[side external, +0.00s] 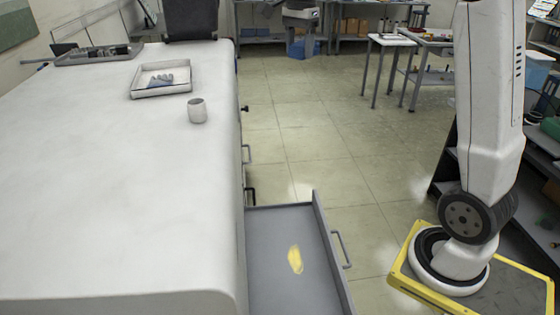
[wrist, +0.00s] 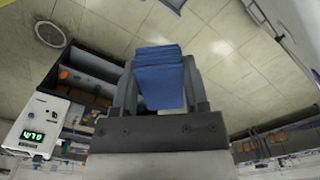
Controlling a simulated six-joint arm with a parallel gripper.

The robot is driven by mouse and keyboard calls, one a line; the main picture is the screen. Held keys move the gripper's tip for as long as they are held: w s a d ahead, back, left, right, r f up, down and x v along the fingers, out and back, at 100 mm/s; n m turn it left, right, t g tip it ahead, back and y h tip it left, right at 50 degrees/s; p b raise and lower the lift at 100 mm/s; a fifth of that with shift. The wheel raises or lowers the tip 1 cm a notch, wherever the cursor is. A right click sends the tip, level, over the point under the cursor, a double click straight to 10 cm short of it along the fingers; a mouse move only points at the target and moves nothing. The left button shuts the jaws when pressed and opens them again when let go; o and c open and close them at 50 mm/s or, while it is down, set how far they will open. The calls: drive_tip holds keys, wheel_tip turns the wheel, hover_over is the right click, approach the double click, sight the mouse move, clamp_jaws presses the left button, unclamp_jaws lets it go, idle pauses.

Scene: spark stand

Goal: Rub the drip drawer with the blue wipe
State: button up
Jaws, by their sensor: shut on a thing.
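The drip drawer (side external: 275,270) is pulled out from the side of the white bench in the side view, with a grey floor and a handle on its right. A yellow patch (side external: 295,260) lies on the drawer floor. In the wrist view my gripper (wrist: 160,63) is shut on the blue wipe (wrist: 162,82), a folded blue cloth held between the two fingers. The gripper and wipe are out of the side view. I cannot make out the drawer in the wrist view.
The white bench (side external: 110,190) bears a small cup (side external: 197,110) and a shallow tray (side external: 139,94) with a blue-grey item. A yellow-edged base (side external: 404,262) stands right of the drawer. Floor shows between them. A box with a green display (wrist: 32,136) shows in the wrist view.

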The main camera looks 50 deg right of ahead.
wheel_tip(320, 180, down, 59)
drive_tip(key=shift+r, duration=0.2)
drive_tip(key=shift+f, duration=0.1)
